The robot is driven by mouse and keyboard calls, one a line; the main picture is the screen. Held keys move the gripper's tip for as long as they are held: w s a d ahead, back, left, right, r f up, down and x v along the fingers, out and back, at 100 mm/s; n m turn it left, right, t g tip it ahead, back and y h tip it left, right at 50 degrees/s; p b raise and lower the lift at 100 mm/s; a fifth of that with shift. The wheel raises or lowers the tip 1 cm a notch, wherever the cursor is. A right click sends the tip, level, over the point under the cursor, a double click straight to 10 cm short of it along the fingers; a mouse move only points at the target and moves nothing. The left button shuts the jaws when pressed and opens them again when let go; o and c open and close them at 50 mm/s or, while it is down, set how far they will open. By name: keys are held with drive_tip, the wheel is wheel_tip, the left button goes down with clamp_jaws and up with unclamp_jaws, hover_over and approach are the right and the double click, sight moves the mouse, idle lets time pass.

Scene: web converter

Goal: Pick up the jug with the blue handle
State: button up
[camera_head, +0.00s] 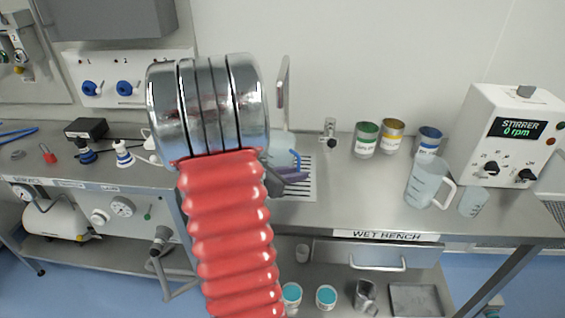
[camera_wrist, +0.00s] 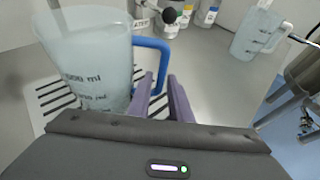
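The jug with the blue handle (camera_wrist: 92,62) is a translucent measuring jug standing upright at the left of the wrist view, on a slotted drain plate. Its blue handle (camera_wrist: 165,50) points right, toward my fingers. My gripper (camera_wrist: 161,78) is open, with its two purple fingertips a narrow gap apart at the handle. The lower part of the handle shows in the gap between them; I cannot tell whether they touch it. In the head view the jug (camera_head: 281,158) is partly hidden behind my arm, and my gripper is mostly hidden there.
A second jug with a pale handle (camera_head: 425,182) stands to the right, with a small beaker (camera_head: 473,202) beside it. Green, yellow and blue labelled cans (camera_head: 392,136) stand behind. The stirrer box (camera_head: 510,140) is at the far right. A small tap (camera_head: 328,132) stands behind the drain plate.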

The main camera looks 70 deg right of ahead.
drive_tip(key=shift+x, duration=2.55)
drive_tip(key=shift+f, duration=0.15)
drive_tip(key=shift+c, duration=0.3)
clamp_jaws()
